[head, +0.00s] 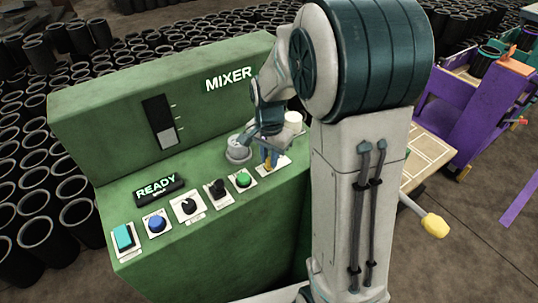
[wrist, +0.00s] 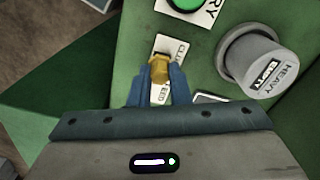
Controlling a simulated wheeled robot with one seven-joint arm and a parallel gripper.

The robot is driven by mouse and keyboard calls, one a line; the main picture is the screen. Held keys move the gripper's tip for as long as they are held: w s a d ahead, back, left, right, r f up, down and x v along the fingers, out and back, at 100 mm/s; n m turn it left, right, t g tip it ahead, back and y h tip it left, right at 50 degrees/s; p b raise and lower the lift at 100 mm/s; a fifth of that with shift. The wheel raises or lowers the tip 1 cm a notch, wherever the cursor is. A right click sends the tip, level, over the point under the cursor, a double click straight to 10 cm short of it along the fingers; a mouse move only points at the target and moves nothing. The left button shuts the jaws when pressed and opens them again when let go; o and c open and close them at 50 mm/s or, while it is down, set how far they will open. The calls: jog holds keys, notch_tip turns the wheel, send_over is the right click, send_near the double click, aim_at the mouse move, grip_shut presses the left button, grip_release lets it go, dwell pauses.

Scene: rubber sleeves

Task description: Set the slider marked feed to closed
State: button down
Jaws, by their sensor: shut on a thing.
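The feed slider has a yellow knob (wrist: 160,70) on a pale plate (wrist: 169,46), set in the green mixer panel. In the wrist view, the plate shows part of a word starting "CL" at its upper end and part of "FEED" near my fingers. My gripper (wrist: 158,82) is shut on the yellow knob, with a blue finger on each side. The lower part of the plate is partly hidden by the fingers, so the full travel cannot be seen. In the head view, my gripper (head: 269,152) is over the slider at the panel's right end, largely covering it.
A grey round knob marked "HEAVY" (wrist: 262,62) stands close to the right of my fingers in the wrist view. Black sleeves (head: 35,235) crowd the floor at left.

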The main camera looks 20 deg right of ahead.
aim_at(268, 159)
jog(key=shift+a, duration=0.15)
jog(key=c, duration=1.3)
grip_release()
jog(key=shift+a, duration=0.15)
jog(key=shift+c, duration=0.2)
jog(key=shift+r, duration=0.5)
notch_tip(268, 159, up, 13)
jog(key=shift+b, duration=0.3)
jog(key=shift+s, duration=0.1)
jog(key=s+f+n+t, duration=0.3)
jog(key=s+n, duration=0.6)
jog(key=s, duration=0.8)
jog(key=shift+s+d+f+n, duration=0.2)
jog(key=shift+f+n, duration=0.2)
jog(key=shift+f, duration=0.45)
